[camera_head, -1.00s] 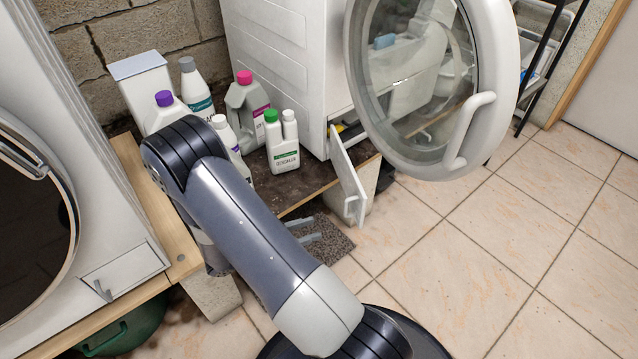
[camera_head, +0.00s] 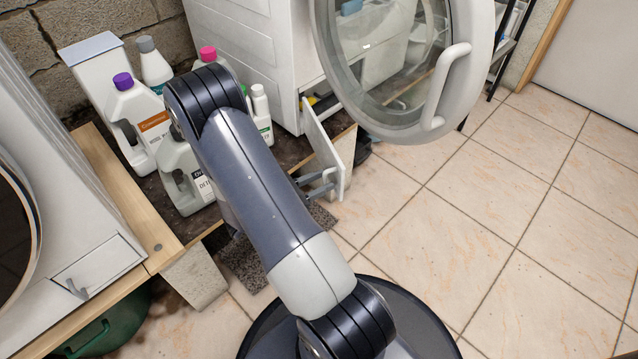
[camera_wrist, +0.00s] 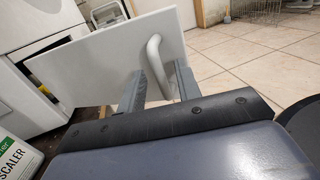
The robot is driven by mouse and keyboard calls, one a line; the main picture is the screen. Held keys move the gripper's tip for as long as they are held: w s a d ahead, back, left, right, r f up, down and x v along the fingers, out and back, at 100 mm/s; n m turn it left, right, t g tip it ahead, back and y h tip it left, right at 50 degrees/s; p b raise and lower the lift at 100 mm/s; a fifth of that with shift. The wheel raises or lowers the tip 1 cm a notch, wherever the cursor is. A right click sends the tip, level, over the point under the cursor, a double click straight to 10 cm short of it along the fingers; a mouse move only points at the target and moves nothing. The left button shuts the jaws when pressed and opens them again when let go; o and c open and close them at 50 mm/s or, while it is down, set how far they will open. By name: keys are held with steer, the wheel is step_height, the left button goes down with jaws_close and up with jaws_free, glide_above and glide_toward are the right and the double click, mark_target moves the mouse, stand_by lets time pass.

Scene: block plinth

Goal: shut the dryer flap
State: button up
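The dryer flap (camera_head: 325,150) is a small white panel low on the front of the white machine with the open round door. It stands swung open, and its inside edge shows a dark opening. In the wrist view the flap (camera_wrist: 95,52) fills the upper left, with its curved white handle (camera_wrist: 156,58) facing me. My gripper (camera_head: 318,184) is at the handle side of the flap. In the wrist view my gripper (camera_wrist: 160,70) has its two grey fingers apart, with the handle between them and gaps showing. Whether a finger touches the handle cannot be told.
The big round door (camera_head: 390,70) hangs open above the flap. Several detergent bottles (camera_head: 140,115) stand on the plinth left of the flap, beside my arm. A second white machine (camera_head: 70,220) is at the left. The tiled floor (camera_head: 480,230) at right is clear.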

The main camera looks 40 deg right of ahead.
steer(key=shift+c, duration=0.5)
jaws_close()
